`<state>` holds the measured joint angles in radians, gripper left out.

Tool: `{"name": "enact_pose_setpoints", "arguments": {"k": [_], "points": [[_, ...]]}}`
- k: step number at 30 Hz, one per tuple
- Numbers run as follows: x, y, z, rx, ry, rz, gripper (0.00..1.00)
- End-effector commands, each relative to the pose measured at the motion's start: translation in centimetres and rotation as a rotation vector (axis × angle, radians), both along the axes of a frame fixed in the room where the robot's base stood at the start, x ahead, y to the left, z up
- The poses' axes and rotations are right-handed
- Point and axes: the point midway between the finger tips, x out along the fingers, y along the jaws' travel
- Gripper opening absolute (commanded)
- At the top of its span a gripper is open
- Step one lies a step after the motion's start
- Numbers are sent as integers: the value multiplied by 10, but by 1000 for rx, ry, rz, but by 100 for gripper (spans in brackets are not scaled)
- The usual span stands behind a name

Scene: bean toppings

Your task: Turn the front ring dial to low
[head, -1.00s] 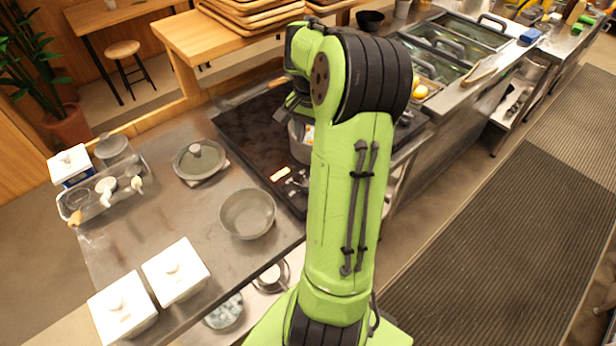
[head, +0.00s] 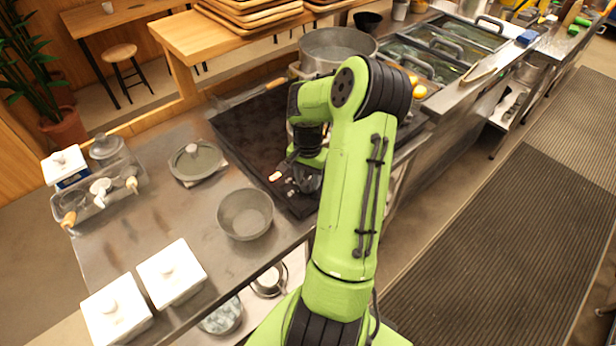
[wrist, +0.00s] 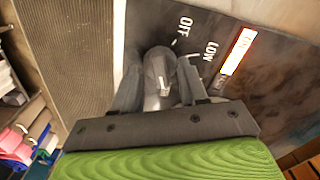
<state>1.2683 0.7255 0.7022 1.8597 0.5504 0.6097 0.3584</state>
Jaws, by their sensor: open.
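The grey ring dial (wrist: 158,66) is at the front edge of the dark cooktop (head: 243,135). My gripper (wrist: 160,88) is open, with one finger on each side of the dial. Whether the fingers touch it I cannot tell. In the head view my gripper (head: 305,178) is low over the cooktop's front controls, and the dial there is hard to make out. A lit orange-white display (wrist: 238,51) is beside the labels.
A grey bowl (head: 245,214) and a lidded dish (head: 196,160) stand on the steel counter left of the cooktop. White lidded containers (head: 171,272) are at the front left. A large pot (head: 338,47) is behind my arm. The dark floor mat (head: 500,240) is clear.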

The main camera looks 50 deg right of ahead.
Motion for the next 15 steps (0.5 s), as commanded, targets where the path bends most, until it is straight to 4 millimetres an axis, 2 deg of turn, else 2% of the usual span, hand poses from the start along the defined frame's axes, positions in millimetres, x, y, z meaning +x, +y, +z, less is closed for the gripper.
{"name": "enact_pose_setpoints", "arguments": {"k": [1,9,15], "points": [[0,0,0,0,0,0,40],[0,0,0,0,0,0,0],[0,0,1,0,0,4,0]]}}
